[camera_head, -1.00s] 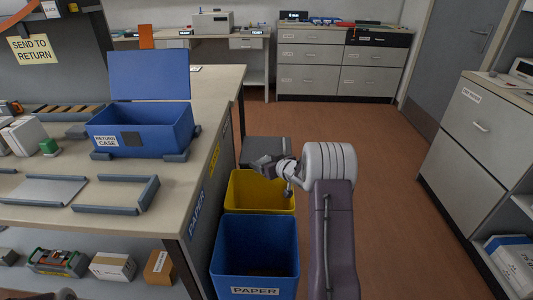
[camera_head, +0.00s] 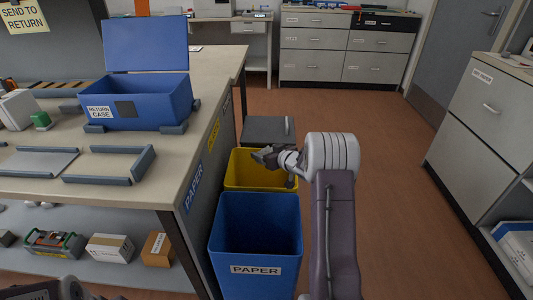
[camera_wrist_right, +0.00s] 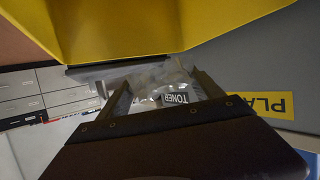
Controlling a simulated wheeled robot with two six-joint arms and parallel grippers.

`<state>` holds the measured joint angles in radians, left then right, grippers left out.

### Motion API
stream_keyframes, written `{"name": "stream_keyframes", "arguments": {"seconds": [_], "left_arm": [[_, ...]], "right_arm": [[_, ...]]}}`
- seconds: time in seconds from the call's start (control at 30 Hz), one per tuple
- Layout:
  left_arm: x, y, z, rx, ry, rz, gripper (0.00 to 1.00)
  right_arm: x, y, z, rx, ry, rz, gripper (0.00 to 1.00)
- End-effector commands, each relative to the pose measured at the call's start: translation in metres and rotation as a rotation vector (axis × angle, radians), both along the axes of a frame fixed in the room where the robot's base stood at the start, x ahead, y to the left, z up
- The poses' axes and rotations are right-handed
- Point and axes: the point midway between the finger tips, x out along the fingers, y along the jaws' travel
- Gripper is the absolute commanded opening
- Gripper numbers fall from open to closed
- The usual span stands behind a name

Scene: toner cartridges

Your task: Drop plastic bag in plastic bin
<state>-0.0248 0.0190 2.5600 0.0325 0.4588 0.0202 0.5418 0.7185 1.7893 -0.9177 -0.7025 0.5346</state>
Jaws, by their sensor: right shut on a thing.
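A yellow bin (camera_head: 252,184) stands on the floor beside the table, behind the blue bin; in the right wrist view its yellow wall (camera_wrist_right: 110,30) fills the top. My right gripper (camera_head: 262,156) is over the yellow bin's opening in the head view. In the right wrist view it is shut on a clear plastic bag (camera_wrist_right: 158,90) with an upside-down TONER label. The bag is too small to make out in the head view. Part of my left arm shows at the bottom left edge of the head view; its jaws cannot be made out.
A blue bin (camera_head: 256,225) labelled PAPER stands in front of the yellow one, and a grey-lidded box (camera_head: 268,130) behind it. The table (camera_head: 185,160) holds a blue return case (camera_head: 150,105) and trays. Brown floor is free to the right, up to the cabinets (camera_head: 480,110).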

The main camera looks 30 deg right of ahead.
Motion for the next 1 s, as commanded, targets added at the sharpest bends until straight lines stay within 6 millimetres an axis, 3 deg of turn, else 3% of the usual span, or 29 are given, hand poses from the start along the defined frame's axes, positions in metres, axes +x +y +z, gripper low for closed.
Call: {"name": "stream_keyframes", "arguments": {"seconds": [0.03,0.07,0.13,0.17,0.43,0.8,1.0], "left_arm": [[0.000,0.000,0.001,0.000,0.000,0.000,0.00],[0.000,0.000,0.001,0.000,0.000,0.000,0.00],[0.000,0.000,0.001,0.000,0.000,0.000,0.00],[0.000,0.000,0.001,0.000,0.000,0.000,0.00],[0.000,0.000,0.005,0.000,0.000,0.000,0.00],[0.000,0.000,0.034,0.000,0.000,0.000,0.00],[0.000,0.000,0.035,0.000,0.000,0.000,0.00]], "right_arm": [[0.000,0.000,0.001,0.000,0.000,0.000,0.33],[0.000,0.000,0.001,0.000,0.000,0.000,0.78],[0.000,0.000,0.001,0.000,0.000,0.000,0.98],[0.000,0.000,0.001,0.000,0.000,0.000,1.00],[-0.005,-0.001,0.005,0.000,0.001,-0.001,1.00],[-0.073,-0.004,0.034,0.001,0.001,-0.004,1.00],[-0.084,-0.004,0.036,0.000,0.001,0.000,1.00]]}}
